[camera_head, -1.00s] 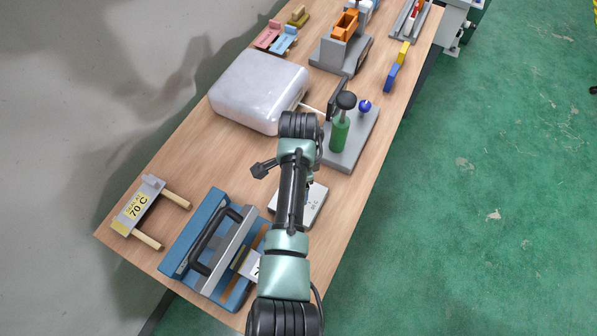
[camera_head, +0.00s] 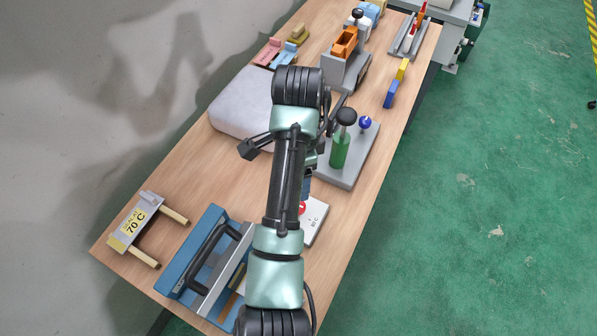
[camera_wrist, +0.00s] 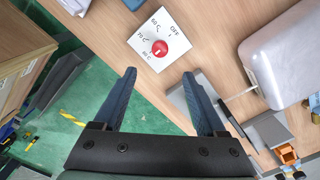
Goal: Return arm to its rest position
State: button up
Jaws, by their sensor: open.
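My arm reaches over the wooden table in the head view, and its links hide part of the table. My gripper (camera_wrist: 160,88) shows in the wrist view, with its two dark blue fingers apart and nothing between them. Below and ahead of it lies a white dial plate (camera_wrist: 158,38) with a red knob and temperature marks. The plate is partly hidden by my arm in the head view (camera_head: 315,222). The gripper's fingertips are hidden in the head view.
A whitish rounded case (camera_head: 235,108) lies behind my arm. Green floor is clear at right.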

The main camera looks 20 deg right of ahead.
dwell(0.3)
jog(key=w+d+r+n+t+h+b, duration=0.2)
jog(key=w+r+n+t, duration=0.2)
jog(key=w+r+t, duration=0.4)
jog(key=w+a+r+n+t+h+b, duration=0.1)
jog(key=w+r+n+t, duration=0.15)
jog(key=r, duration=0.65)
jog(key=w+a+r+n+t+h, duration=0.15)
jog(key=r+t, duration=0.25)
jog(key=r, duration=0.5)
jog(key=s+a+r+n+t+y+b, duration=0.1)
jog(key=s+a+r+n+t, duration=0.15)
jog(key=r, duration=0.55)
jog(key=s+a+r+n+t+y+b, duration=0.1)
jog(key=s+a+r+n+t, duration=0.2)
jog(key=r, duration=0.5)
jog(key=s+a+r+n+t+y, duration=0.1)
jog(key=s+a+r+n+t, duration=0.1)
jog(key=s+r, duration=0.3)
jog(key=s+a+r+n+t+y, duration=0.1)
jog(key=s+a+r+n+t, duration=0.1)
jog(key=s+r+t, duration=0.3)
jog(key=shift+s+a+n, duration=0.25)
jog(key=shift+s+n, duration=0.1)
jog(key=shift+s, duration=0.7)
jog(key=shift+d+r+y, duration=0.1)
jog(key=shift+d+y, duration=0.05)
jog(key=shift+y, duration=0.1)
